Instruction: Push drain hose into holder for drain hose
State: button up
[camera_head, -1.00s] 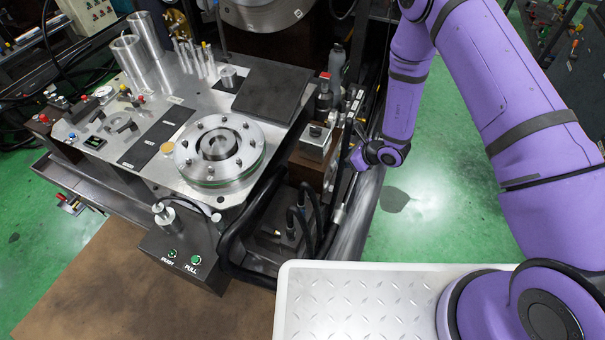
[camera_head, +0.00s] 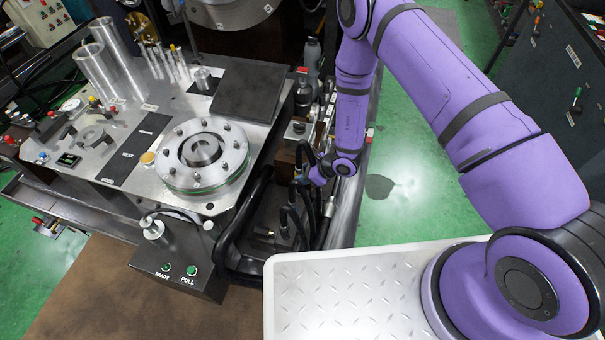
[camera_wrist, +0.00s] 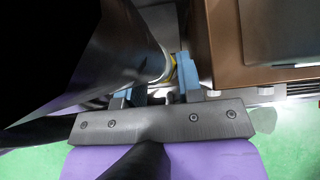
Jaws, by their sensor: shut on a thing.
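My gripper (camera_head: 316,178) is low at the right side of the machine, beside dark curved hoses and a brown block. In the wrist view my gripper (camera_wrist: 155,88) has two blue fingers, one on each side of a pale, rounded piece with a yellow band. I take this piece for the drain hose (camera_wrist: 155,93); most of it is hidden by the fingers and the dark surface at left. In the head view a dark hose arches beside the gripper, but the grip is too small to make out. I cannot make out the drain hose holder.
A brown block (camera_wrist: 228,45) stands close to the right finger in the wrist view. A large dark surface (camera_wrist: 75,60) fills the left. Several black hoses (camera_head: 289,228) hang below the gripper.

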send_over(304, 192)
jog(key=shift+s+a+f, duration=0.1)
jog(key=shift+f, duration=1)
jog(key=shift+s+a+f, duration=0.1)
jog(key=shift+f, duration=0.95)
jog(key=shift+f, duration=1.6)
jog(key=o, duration=1)
jog(key=shift+d, duration=0.1)
jog(key=v, duration=1)
jog(key=shift+d+r, duration=0.2)
jog(key=shift+r, duration=0.1)
